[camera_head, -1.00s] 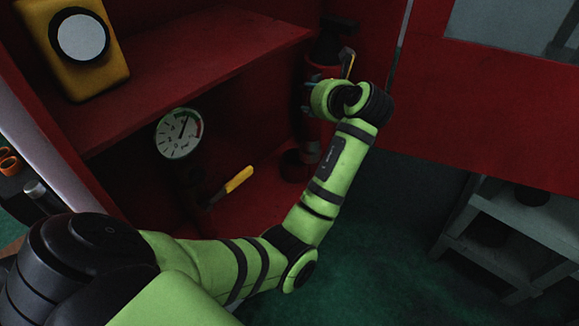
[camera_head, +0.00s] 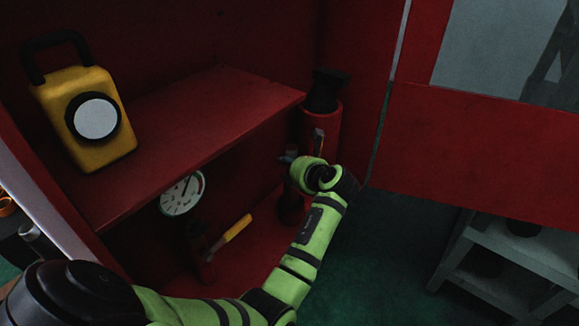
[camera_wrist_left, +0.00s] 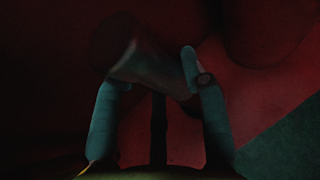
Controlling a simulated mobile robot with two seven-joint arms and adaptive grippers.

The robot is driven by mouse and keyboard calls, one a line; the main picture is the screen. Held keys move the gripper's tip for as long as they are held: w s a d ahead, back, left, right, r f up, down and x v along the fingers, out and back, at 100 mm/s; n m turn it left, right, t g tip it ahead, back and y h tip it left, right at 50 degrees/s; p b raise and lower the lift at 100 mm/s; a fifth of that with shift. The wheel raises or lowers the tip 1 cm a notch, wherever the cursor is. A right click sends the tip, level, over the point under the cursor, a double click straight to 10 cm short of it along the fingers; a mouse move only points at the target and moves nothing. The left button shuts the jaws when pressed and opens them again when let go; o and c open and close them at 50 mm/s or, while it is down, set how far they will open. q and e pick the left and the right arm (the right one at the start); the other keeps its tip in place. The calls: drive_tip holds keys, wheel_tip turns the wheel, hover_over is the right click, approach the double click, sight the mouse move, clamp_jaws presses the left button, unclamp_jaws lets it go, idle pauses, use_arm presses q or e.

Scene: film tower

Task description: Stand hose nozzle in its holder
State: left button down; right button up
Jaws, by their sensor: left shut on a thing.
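My left gripper (camera_head: 291,162) is inside the open red cabinet, below the shelf's right end. In the left wrist view its two fingers are shut on a dark, thick cylinder, the hose nozzle (camera_wrist_left: 145,63), which lies tilted between them with a round end at upper left. In the head view my wrist hides most of the nozzle. A dark piece with a yellowish edge (camera_head: 318,142) shows just above my gripper; I cannot tell whether it belongs to the nozzle. A dark round form (camera_head: 291,208) under my gripper may be the holder. My right gripper is out of view.
A red cylinder with a black top (camera_head: 325,118) stands upright behind my gripper. The red shelf (camera_head: 185,130) carries a yellow lamp (camera_head: 90,150). Below are a gauge (camera_head: 182,193) and a yellow-handled lever (camera_head: 236,229). A grey rack (camera_head: 500,255) stands at right.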

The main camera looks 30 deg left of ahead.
use_arm(q)
drive_tip(key=shift+f, duration=0.25)
drive_tip(key=c, duration=0.7)
unclamp_jaws()
drive_tip(key=shift+f, duration=0.1)
